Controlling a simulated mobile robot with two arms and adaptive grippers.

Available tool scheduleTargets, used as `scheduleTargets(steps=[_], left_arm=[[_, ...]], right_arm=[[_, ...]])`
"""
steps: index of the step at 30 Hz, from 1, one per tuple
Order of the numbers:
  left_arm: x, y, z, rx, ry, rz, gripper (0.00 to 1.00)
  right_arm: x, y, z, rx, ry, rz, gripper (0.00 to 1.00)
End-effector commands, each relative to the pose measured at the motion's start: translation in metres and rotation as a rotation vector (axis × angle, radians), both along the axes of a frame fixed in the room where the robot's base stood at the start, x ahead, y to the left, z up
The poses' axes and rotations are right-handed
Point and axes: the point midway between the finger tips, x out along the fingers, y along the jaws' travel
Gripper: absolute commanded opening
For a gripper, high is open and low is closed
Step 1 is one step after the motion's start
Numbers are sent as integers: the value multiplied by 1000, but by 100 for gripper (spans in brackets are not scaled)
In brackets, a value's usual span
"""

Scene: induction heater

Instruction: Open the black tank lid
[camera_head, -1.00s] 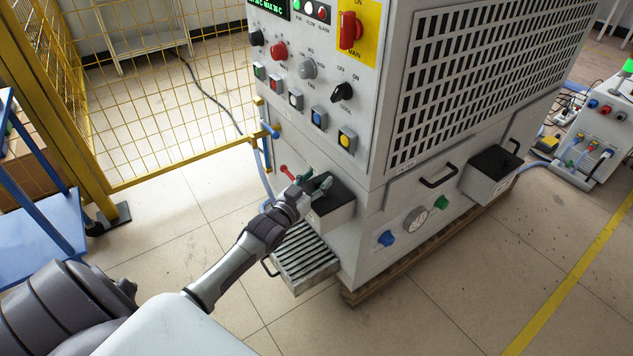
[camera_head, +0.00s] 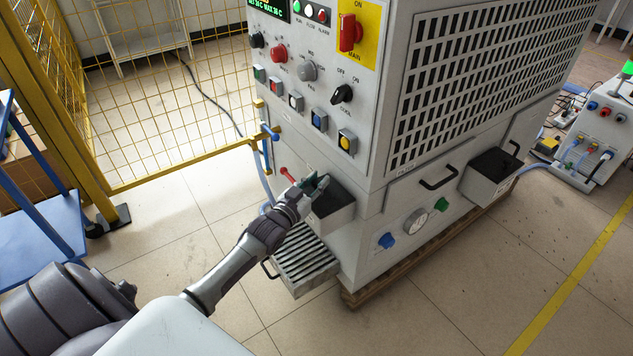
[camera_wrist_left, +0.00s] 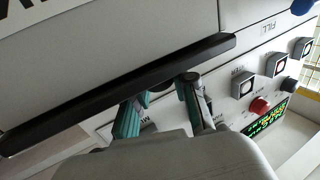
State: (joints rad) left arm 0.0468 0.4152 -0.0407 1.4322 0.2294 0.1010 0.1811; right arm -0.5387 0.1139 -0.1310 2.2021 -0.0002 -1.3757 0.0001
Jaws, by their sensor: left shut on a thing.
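The black tank lid (camera_head: 328,203) tops a small grey box (camera_head: 337,221) on the front of the machine, at the middle of the head view. My left gripper (camera_head: 316,184) is shut at the lid's upper left side and partly covers it. In the left wrist view the lid's black edge (camera_wrist_left: 85,108) runs diagonally past the green-padded fingers of my left gripper (camera_wrist_left: 163,106). The exact contact is partly hidden, and I cannot tell whether the lid is lifted. My right gripper is not in view.
A second box with a black top (camera_head: 493,164) is on the machine's right side. A slatted grey tray (camera_head: 305,262) sticks out low below my gripper. A yellow mesh fence (camera_head: 150,110) and a blue cart (camera_head: 40,225) stand left. The floor at front right is clear.

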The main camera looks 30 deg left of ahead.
Motion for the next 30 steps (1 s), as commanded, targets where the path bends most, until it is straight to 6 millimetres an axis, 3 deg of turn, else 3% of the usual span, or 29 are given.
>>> scheduleTargets(steps=[8,19,30], left_arm=[[-2,-4,10,89,-39,1,0],[-9,-20,33,381,-159,1,0],[-19,-45,51,708,-294,1,0]], right_arm=[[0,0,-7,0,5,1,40],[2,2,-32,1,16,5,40],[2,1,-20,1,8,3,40]])
